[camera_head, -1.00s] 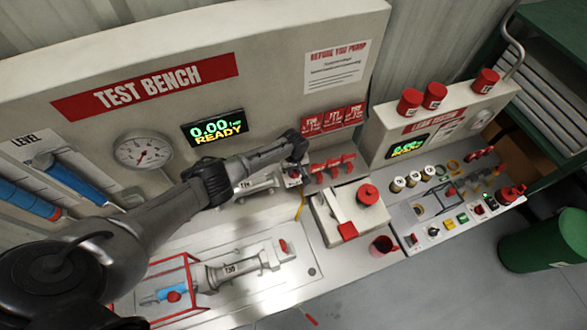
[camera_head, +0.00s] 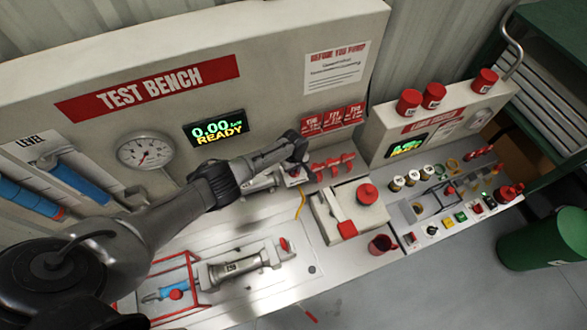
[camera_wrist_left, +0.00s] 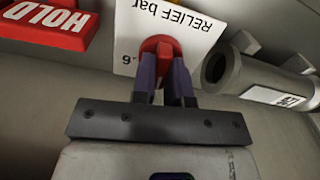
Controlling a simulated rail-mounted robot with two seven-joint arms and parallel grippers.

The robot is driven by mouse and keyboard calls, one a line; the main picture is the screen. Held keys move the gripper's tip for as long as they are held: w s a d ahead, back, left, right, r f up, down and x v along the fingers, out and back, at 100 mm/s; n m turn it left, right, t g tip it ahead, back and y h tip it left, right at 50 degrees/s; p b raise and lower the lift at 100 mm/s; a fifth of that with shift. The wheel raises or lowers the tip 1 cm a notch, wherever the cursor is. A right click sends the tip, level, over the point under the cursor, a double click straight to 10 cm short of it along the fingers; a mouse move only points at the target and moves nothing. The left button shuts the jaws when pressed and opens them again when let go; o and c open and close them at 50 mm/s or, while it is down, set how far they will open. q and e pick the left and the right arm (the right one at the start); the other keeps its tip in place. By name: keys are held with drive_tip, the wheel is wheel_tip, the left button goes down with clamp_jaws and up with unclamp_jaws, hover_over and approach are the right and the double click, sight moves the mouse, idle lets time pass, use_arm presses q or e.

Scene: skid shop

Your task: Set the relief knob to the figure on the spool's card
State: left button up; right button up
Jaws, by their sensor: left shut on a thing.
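In the left wrist view my left gripper (camera_wrist_left: 163,85) is shut on the red relief knob (camera_wrist_left: 157,45). The knob stands in front of a white plate marked "RELIEF bar" (camera_wrist_left: 190,25), seen upside down, with a figure like 6 at its left edge. The fingers hide much of the knob and scale, so its setting cannot be read. In the head view the left gripper (camera_head: 292,148) reaches across the back of the bench. A grey cylindrical part (camera_wrist_left: 265,75) with a white label shows beside the knob; its print is not clear. My right gripper is not in view.
A red HOLD block (camera_wrist_left: 42,24) is left of the plate. The test bench display (camera_head: 214,128) reads 0.00 READY; a round gauge (camera_head: 145,152) is beside it.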

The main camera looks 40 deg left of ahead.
use_arm(q)
drive_tip(key=o, duration=0.5)
drive_tip(key=shift+s+f, duration=0.25)
drive_tip(key=shift+f, duration=0.2)
drive_tip(key=shift+c, duration=0.2)
drive_tip(key=o, duration=0.3)
drive_tip(key=shift+w+d+r+p, duration=0.15)
drive_tip(key=shift+d+r+p, duration=0.1)
drive_tip(key=shift+r+p, duration=0.25)
drive_tip(key=shift+r, duration=0.45)
drive_tip(key=shift+r+p, duration=0.45)
drive_tip(key=shift+r, duration=1.15)
drive_tip(key=shift+a+r, duration=0.1)
drive_tip(key=shift+r, duration=1.4)
